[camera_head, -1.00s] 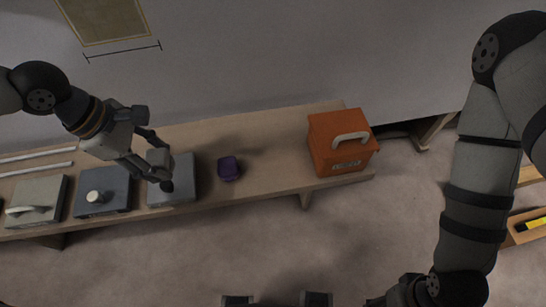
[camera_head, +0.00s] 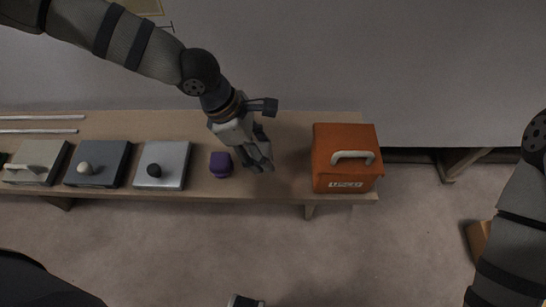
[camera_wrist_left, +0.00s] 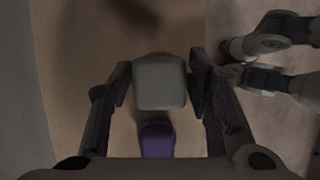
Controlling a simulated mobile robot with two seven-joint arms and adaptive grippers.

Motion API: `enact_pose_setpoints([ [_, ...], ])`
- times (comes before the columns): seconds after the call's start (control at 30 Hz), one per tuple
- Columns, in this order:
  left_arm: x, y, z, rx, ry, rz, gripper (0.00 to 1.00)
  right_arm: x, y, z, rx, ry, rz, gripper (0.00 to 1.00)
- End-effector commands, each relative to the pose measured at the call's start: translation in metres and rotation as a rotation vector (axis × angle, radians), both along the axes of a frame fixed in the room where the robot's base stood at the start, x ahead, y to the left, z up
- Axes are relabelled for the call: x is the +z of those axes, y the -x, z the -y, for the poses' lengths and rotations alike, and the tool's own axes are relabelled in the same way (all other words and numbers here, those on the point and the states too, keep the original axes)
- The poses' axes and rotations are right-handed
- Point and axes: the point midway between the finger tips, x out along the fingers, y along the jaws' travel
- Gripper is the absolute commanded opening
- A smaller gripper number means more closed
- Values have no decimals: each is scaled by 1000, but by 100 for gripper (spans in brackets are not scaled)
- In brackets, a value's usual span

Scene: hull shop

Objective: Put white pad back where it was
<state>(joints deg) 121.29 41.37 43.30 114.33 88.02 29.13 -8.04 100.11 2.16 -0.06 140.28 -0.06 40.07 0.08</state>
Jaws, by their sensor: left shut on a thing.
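The white pad (camera_wrist_left: 160,82), a pale, rounded block, is between the fingers of my left gripper (camera_wrist_left: 160,88) in the left wrist view. In the head view this gripper (camera_head: 258,157) is over the bench, between a purple block and an orange box, and its fingers mostly hide the pad. The gap between pad and bench top is hard to judge. Dark linkage that looks like my right gripper (camera_wrist_left: 240,62) shows at the upper right of the wrist view; its opening is unclear.
The purple block (camera_head: 221,164) is close left of my left gripper. The orange box (camera_head: 332,180) with a pale handle stands to its right. Three flat boxes, pale (camera_head: 46,154), dark (camera_head: 112,160) and grey (camera_head: 178,158), line the left. The bench (camera_head: 285,135) is bare behind the gripper.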

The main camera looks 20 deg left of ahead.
Motion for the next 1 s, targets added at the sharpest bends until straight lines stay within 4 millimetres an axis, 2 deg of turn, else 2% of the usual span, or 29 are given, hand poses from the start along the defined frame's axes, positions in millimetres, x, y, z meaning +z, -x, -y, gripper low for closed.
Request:
enact_pose_setpoints([
  [0.03,-9,-2,5,-2,1,-3,21,-3,3,0,0,0,-9,58],
  [0.23,-25,-10,18,-2,0,0,21,-6,5,0,1,0,-18,58],
  [0.4,-54,-10,17,0,0,0,21,-9,8,0,1,1,-28,58],
  [0.73,-57,-11,17,0,0,3,21,-10,9,0,1,0,-30,58],
  [0.77,-56,-11,17,1,0,4,52,-10,9,0,1,0,-29,58],
  [0.8,-56,-11,17,1,0,4,61,-9,9,0,1,0,-29,58],
  [0.83,-56,-11,17,1,0,4,66,-9,9,0,1,0,-29,58],
  [1.0,-55,-11,17,1,0,4,66,-9,9,0,1,0,-29,58],
])
